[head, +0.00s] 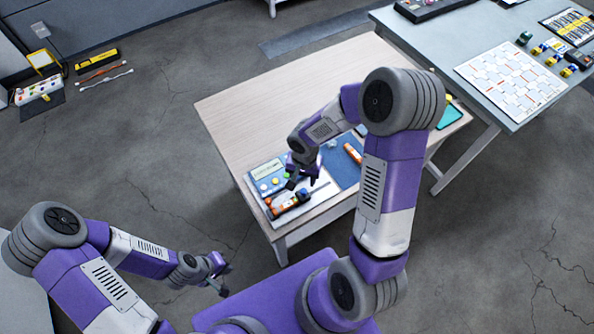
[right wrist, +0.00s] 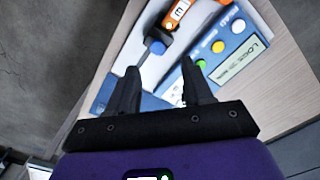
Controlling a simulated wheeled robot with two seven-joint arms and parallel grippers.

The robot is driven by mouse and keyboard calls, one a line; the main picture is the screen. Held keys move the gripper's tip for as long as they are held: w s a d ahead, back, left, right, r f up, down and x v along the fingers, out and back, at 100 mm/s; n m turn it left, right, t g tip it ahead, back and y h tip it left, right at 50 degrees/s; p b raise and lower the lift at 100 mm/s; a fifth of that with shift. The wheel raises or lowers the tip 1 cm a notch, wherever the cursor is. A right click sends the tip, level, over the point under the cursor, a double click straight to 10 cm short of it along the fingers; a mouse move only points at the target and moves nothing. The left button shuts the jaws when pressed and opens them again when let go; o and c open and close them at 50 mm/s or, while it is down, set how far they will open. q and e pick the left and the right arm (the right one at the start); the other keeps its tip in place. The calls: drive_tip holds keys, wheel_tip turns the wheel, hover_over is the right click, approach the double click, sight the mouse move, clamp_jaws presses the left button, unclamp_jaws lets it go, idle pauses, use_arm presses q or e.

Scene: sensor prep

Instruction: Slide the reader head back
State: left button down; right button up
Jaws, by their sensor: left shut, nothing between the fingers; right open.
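An orange part with a white label (right wrist: 178,10), which looks like the reader head, lies on a white base at the table's near edge. A dark piece with a blue end (right wrist: 157,46) extends from it toward my right gripper. In the head view this orange and blue device (head: 288,203) sits just below my right gripper (head: 302,182). In the right wrist view my right gripper (right wrist: 160,78) is open, its fingertips short of the blue end, with nothing held. My left gripper (head: 224,280) is shut and empty, low over the floor left of the table.
A blue logger (right wrist: 234,48) with coloured buttons lies right beside the device. Another orange item (head: 353,153) lies on a blue mat further right. The wooden table's (head: 270,105) far left part is clear. A grey table (head: 430,45) stands behind at right.

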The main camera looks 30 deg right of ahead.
sight(304, 191)
drive_tip(key=shift+d+f, duration=0.15)
drive_tip(key=shift+f, duration=0.2)
wheel_tip(304, 191, down, 6)
drive_tip(key=shift+s+f+b, duration=0.15)
drive_tip(key=shift+f+b, duration=0.1)
drive_tip(key=shift+b, duration=0.65)
clamp_jaws()
